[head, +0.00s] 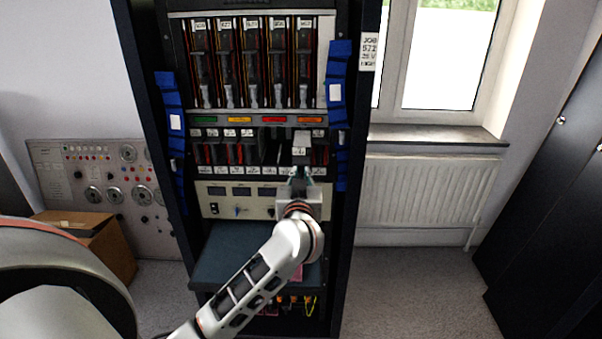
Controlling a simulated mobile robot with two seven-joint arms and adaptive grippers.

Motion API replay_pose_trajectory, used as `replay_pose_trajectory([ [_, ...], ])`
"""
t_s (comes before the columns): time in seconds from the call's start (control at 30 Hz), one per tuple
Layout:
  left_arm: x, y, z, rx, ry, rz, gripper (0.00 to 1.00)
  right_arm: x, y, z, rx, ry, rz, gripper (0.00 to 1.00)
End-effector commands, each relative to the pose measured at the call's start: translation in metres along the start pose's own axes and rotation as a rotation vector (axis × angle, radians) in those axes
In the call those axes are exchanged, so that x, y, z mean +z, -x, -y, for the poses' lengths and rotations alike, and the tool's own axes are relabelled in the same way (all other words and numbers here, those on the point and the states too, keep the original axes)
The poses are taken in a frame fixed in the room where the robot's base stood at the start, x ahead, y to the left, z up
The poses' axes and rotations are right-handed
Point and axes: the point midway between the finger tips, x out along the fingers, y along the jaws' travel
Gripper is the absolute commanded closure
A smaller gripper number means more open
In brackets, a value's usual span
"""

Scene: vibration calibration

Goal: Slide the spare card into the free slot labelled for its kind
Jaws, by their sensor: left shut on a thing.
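The spare card (301,143) shows as a pale grey upright piece in front of the card row in the rack. My left gripper (301,178) is shut on its lower end, and the arm reaches up to it from below. The card row (222,153) has several dark and red card fronts on the left and another at the right end. A dark gap (272,150) shows just left of the held card. Small white labels (228,171) run below the row, too small to read. I cannot tell whether the card's far edge is inside a slot. My right gripper is not in view.
Coloured tags (240,120) sit on a strip above the row. A panel with displays and knobs (235,200) is below, over a dark shelf (225,260). Blue cable bundles (337,100) flank the rack. A cardboard box (105,250) stands at left.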

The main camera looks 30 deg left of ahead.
Motion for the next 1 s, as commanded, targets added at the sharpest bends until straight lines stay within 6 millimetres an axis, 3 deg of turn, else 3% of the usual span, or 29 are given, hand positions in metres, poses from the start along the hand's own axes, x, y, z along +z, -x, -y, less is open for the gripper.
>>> replay_pose_trajectory([
  [0.37,-0.001,-0.003,0.0,0.0,-0.001,-0.003,1.0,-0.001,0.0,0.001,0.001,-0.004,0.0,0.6],
  [1.0,0.0,-0.037,0.001,-0.001,-0.002,-0.003,1.0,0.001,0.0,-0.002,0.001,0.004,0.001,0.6],
])
